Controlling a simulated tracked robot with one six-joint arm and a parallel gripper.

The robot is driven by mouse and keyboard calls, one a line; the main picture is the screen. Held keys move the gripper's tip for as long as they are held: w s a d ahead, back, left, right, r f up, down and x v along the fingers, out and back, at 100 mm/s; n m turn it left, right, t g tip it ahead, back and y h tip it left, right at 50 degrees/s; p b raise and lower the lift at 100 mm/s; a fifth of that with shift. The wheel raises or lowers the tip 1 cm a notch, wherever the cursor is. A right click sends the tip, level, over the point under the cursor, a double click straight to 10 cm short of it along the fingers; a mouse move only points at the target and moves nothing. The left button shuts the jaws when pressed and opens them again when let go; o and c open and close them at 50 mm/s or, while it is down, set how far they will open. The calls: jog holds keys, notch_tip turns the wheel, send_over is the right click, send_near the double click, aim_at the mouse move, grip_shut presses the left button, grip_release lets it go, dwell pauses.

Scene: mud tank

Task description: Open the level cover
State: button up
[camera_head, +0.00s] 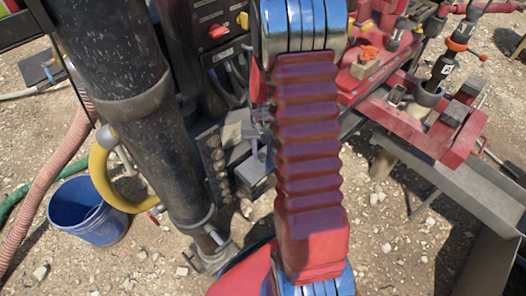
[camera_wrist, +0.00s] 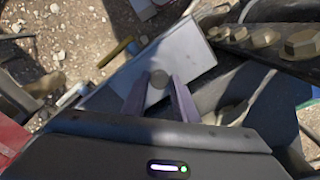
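A light grey rectangular plate, which looks like the level cover (camera_wrist: 187,50), lies tilted across the middle of the wrist view. A small dark round knob (camera_wrist: 159,78) stands on it. My gripper (camera_wrist: 160,82) is open, its two purple fingers apart on either side of the knob. I cannot tell whether the fingertips touch the knob.
Large bolt heads (camera_wrist: 265,38) on a flange sit close at the right of the wrist view. A thick dark pipe (camera_head: 150,120) and a blue bucket (camera_head: 88,212) stand at left. Red machinery (camera_head: 430,130) and a grey metal chute (camera_head: 475,170) stand at right.

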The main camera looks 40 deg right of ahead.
grip_shut()
jog(key=shift+d, duration=0.15)
jog(key=shift+w, duration=0.1)
